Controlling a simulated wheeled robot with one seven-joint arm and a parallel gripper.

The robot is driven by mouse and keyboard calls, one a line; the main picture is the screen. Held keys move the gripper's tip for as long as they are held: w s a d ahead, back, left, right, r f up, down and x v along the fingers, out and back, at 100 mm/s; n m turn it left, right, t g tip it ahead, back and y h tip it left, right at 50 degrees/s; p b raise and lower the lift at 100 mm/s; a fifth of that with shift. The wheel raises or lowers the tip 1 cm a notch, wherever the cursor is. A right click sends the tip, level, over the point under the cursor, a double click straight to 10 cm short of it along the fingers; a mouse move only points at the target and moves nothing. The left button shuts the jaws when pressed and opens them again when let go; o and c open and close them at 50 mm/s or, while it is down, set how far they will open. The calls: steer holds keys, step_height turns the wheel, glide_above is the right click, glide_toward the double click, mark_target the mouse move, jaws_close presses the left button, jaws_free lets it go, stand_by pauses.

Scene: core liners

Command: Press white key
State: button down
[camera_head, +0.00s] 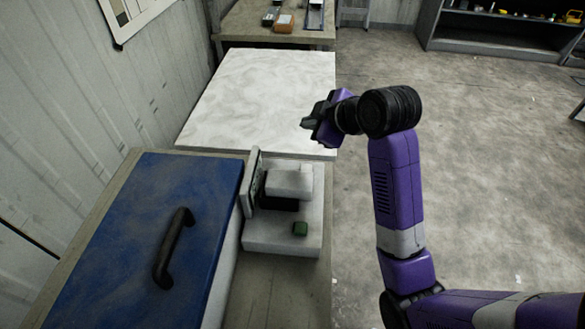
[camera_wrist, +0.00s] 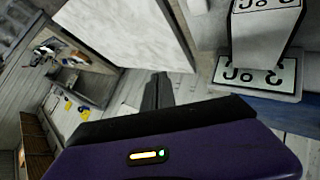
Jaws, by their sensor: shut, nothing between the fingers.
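A pale grey-white device (camera_head: 260,238) stands on the bench, with an upright panel (camera_head: 254,180) on its left side. I cannot tell whether the whitish block is the white key; no other white key is distinct. My gripper (camera_head: 309,122) is shut and empty, above the white tabletop, beyond the device and apart from it. Its dark fingers (camera_wrist: 158,92) show in the wrist view. There, a white block with dark lettering (camera_wrist: 262,35) is at upper right.
A blue-lidded box (camera_head: 130,235) with a black handle (camera_head: 173,248) stands left of the device. The white tabletop (camera_head: 250,85) behind is bare. A farther table (camera_head: 245,22) holds small items, and dark shelves (camera_head: 500,30) stand back right. The floor at right is clear.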

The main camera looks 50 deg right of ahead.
steer(key=shift+s+a+f+n+g+y, duration=0.15)
steer(key=shift+s+a+f+n+g, duration=0.1)
steer(key=shift+s+f+n, duration=0.15)
steer(key=shift+s+a+f+n+g+y, duration=0.15)
steer(key=shift+s+a+f+n+g, duration=0.1)
steer(key=shift+f, duration=0.2)
steer(key=shift+f, duration=0.15)
steer(key=b, duration=0.7)
glide_above(306, 169)
steer(key=f, duration=0.6)
steer(key=shift+s+d, duration=0.1)
steer(key=shift+s, duration=0.25)
steer(key=shift+f+b, duration=0.5)
steer(key=shift+f, duration=0.75)
steer(key=shift+f, duration=0.15)
steer(key=shift+f, duration=0.25)
